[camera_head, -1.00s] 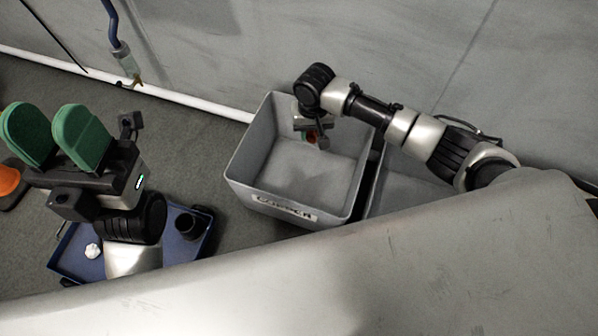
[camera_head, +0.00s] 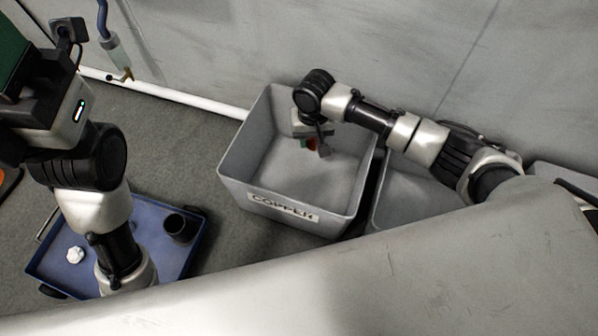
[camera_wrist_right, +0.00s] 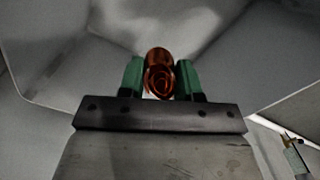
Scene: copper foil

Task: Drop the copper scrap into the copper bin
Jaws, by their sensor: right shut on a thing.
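The copper bin (camera_head: 335,221) is a grey open box with a "COPPER" label on its front wall. My right gripper (camera_head: 311,144) reaches in over the bin's back part and points down inside its opening. In the right wrist view the green fingers of the right gripper (camera_wrist_right: 160,78) are shut on the copper scrap (camera_wrist_right: 161,75), a reddish coiled piece. A bit of the copper scrap (camera_head: 312,145) shows in the head view. The bin's floor below looks empty where visible. My left arm is at the left; its gripper is mostly cut off by the frame edge, with one green finger (camera_head: 10,55) showing.
A second grey bin (camera_head: 415,203) stands right of the copper bin, partly hidden. A blue tray (camera_head: 60,240) on the floor holds a white crumpled piece (camera_head: 75,255) and a black cup (camera_head: 182,226). A blue hose (camera_head: 103,18) hangs by the wall.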

